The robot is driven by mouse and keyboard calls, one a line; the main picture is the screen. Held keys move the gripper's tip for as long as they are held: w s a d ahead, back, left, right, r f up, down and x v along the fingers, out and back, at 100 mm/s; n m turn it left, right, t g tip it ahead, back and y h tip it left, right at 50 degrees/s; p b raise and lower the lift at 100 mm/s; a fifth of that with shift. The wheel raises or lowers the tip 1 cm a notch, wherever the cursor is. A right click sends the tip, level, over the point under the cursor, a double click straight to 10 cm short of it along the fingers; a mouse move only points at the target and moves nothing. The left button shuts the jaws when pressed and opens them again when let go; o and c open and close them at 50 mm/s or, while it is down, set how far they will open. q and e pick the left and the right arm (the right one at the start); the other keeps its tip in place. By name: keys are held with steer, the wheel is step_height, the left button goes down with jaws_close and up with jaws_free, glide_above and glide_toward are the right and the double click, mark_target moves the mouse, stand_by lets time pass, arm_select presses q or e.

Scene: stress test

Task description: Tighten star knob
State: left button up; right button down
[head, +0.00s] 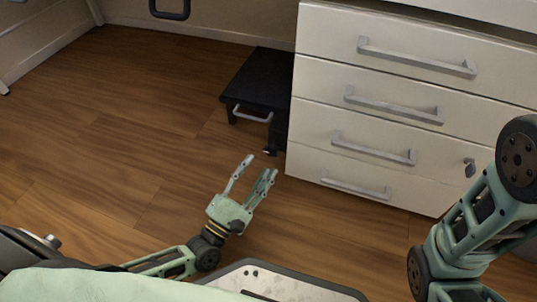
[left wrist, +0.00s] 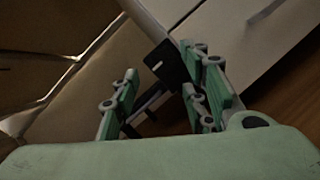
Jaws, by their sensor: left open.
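No star knob can be made out for certain. A small grey fitting (head: 469,167) sits on the right part of the white drawer cabinet's front; its shape is too small to tell. My left gripper (head: 260,166) is open and empty above the wooden floor, left of the cabinet and in front of a low black step stool (head: 262,80). In the left wrist view my left gripper's fingers (left wrist: 160,76) stand apart, with the dark stool (left wrist: 168,66) showing beyond them. My right arm comes in at the right of the head view; its gripper is out of view.
The white drawer cabinet (head: 320,58) with several bar handles fills the back right. The stool stands close against its left side, with a small dark part low at its front. Wooden floor (head: 120,120) is clear at the left. A dark loop handle (head: 170,14) shows at the top.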

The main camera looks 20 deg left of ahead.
mark_target(268, 152)
arm_select(q)
steer(key=b+x, duration=0.1)
steer(key=x, duration=0.2)
steer(key=shift+w+d, duration=0.1)
steer(key=shift+w, duration=0.35)
steer(key=shift+w+d+r+b, duration=0.15)
steer(key=shift+w+r+b, duration=0.15)
steer(key=shift+w, duration=0.15)
jaws_close()
